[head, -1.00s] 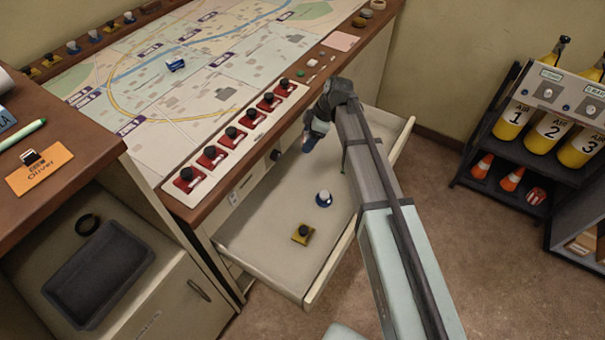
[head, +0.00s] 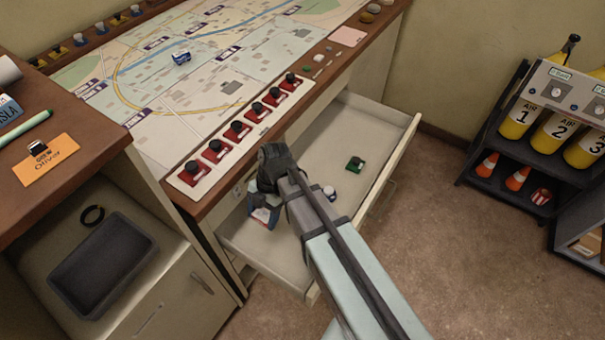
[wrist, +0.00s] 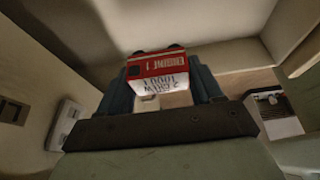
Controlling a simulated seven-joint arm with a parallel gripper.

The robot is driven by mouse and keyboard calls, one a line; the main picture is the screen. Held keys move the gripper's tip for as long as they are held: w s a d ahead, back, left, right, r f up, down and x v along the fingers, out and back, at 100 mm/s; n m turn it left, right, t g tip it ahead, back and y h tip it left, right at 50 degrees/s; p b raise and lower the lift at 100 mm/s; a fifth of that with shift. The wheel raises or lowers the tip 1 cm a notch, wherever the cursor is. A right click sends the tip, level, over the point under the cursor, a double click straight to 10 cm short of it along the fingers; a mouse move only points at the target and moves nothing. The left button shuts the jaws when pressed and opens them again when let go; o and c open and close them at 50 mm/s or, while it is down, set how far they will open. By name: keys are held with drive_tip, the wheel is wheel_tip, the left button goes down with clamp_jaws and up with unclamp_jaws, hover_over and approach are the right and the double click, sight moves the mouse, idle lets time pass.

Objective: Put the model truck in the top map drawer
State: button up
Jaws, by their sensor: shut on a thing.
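In the head view the gripper points down over the left part of the open top map drawer (head: 372,118). Only a little red of the truck shows between the fingers there. I cannot tell whether the truck touches the drawer floor. A small blue-and-white piece (head: 329,193) and a green piece (head: 355,163) stand in the drawer. My arm hides part of the drawer.
A row of red-based black knobs (head: 238,130) lines the console edge behind the drawer. A blue vehicle (head: 181,58) stands on the map (head: 190,85). A dark tray (head: 100,265) lies at the lower left. A rack of air bottles (head: 520,165) stands at right.

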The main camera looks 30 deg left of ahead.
sight(264, 240)
drive_tip(key=shift+s+f, duration=0.15)
drive_tip(key=shift+f, duration=4.85)
drive_tip(key=o, duration=1.1)
drive_tip(key=shift+f, duration=0.1)
drive_tip(key=shift+c, duration=0.2)
drive_tip(key=v, duration=1.2)
